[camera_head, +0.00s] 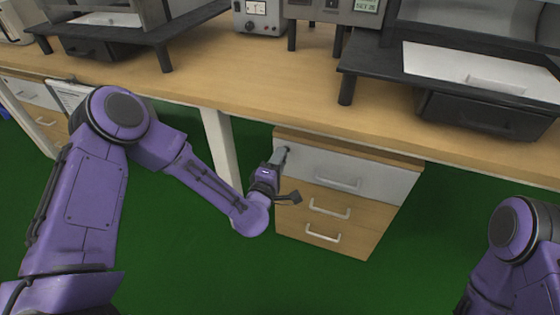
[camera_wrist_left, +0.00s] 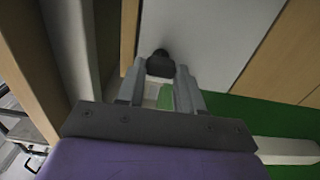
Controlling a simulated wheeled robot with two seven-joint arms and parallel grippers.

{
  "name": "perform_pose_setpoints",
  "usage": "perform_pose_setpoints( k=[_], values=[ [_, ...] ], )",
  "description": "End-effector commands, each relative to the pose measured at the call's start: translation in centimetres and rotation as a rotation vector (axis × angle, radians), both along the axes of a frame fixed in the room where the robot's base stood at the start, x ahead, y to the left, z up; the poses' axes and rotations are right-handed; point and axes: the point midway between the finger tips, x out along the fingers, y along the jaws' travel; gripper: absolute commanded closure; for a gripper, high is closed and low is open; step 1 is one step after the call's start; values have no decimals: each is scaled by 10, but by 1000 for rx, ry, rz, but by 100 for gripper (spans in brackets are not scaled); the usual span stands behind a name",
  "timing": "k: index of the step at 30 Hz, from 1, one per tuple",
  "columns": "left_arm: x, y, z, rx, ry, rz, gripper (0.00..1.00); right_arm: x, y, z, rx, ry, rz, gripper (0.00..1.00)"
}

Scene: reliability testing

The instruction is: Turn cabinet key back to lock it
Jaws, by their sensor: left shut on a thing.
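The cabinet (camera_head: 345,172) is a drawer unit under the workbench, with a white top drawer and wooden drawers below, all closed. My left gripper (camera_head: 284,153) reaches its white top drawer near the upper left corner. In the left wrist view my left gripper (camera_wrist_left: 162,80) is shut on the dark key (camera_wrist_left: 160,64), whose rounded head sits between the fingertips against the white drawer front (camera_wrist_left: 215,45). The key's turn angle cannot be told. In the head view the key is hidden by the gripper. My right arm shows at the lower right, but its gripper is out of view.
The wooden workbench (camera_head: 250,85) runs above the cabinet, its front edge close over my left gripper. A white table leg (camera_head: 219,145) stands left of the cabinet. Black stands (camera_head: 460,75) with equipment sit on the bench. The green floor (camera_head: 330,285) in front is clear.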

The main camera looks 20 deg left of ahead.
Motion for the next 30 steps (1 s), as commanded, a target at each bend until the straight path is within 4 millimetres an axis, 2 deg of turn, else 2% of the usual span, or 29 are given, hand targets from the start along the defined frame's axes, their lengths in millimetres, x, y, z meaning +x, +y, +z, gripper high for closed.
perform_pose_setpoints(
  k=[4, 5, 7, 17, 20, 27, 30],
  values=[
    [0, 0, 0, -2, 1, -1, 94, 0, 0, 0, 0, 0, 0, 64],
    [0, 0, 0, -2, 1, -1, 61, 0, 0, 0, 0, 0, 0, 64],
    [0, 0, 0, -1, 1, -1, 38, 0, 0, 0, 0, 0, 0, 64],
    [-4, 0, 0, 0, 1, 0, 38, 0, 0, 0, 0, 0, 0, 64],
    [-18, 0, 1, -1, 1, -3, 38, 0, 0, 2, 0, 0, 0, 64],
    [-76, 1, -1, 0, 2, -4, 38, 0, 0, 2, 0, 0, 0, 64],
    [-93, 2, -1, 1, 2, -4, 38, 0, 0, 0, 0, 0, 0, 64]
  ],
)
